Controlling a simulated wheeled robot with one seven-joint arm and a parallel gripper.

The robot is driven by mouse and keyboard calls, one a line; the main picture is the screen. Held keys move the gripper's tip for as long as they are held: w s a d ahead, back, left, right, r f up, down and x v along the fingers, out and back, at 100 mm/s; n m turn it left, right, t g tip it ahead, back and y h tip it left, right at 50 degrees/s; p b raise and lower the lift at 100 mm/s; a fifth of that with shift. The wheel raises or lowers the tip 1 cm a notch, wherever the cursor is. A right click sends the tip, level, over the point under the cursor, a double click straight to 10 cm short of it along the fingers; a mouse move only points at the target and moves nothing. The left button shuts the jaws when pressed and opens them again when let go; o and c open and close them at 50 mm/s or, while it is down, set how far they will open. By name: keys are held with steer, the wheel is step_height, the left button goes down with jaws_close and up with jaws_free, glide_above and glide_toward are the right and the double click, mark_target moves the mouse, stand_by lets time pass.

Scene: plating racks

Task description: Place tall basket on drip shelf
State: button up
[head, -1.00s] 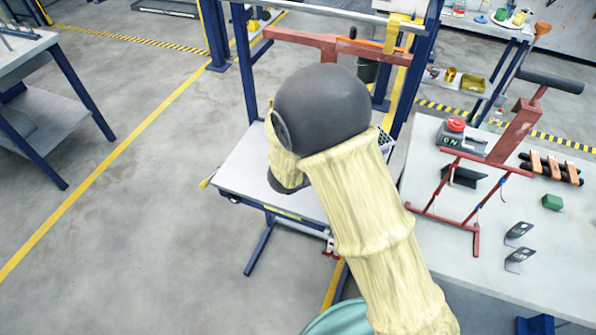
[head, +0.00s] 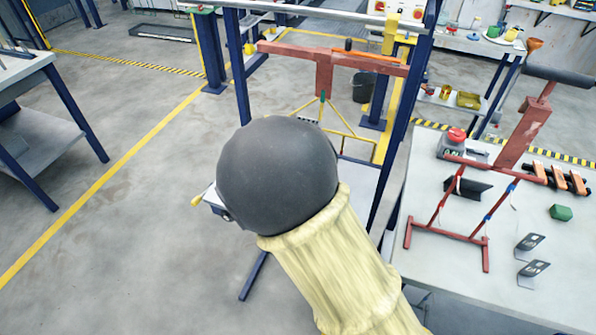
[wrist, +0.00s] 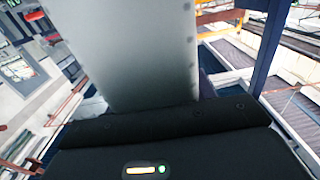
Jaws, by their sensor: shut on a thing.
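In the wrist view a tall grey panel with small dark dots along its edge, taken as the tall basket (wrist: 145,55), rises from my black gripper (wrist: 165,122). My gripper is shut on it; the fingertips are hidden. In the head view my dark, round arm joint covers the gripper and most of the basket. A small speckled piece (head: 310,118), maybe the basket's top, shows just above it. A pale grey surface inside the blue frame, possibly the drip shelf (head: 358,182), is partly hidden behind my arm.
A red beam (head: 325,62) with a yellow triangular hanger (head: 350,132) crosses the blue frame (head: 408,100). A grey table (head: 455,265) at right holds a red stand (head: 487,215) and small parts. Open floor (head: 120,220) lies at left.

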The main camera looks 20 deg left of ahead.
step_height(320, 180, down, 4)
steer(key=shift+f, duration=0.1)
steer(key=shift+f, duration=2.1)
steer(key=shift+f, duration=0.15)
steer(key=o, duration=1.4)
steer(key=shift+w, duration=0.1)
steer(key=shift+s+a, duration=0.1)
steer(key=shift+s, duration=0.15)
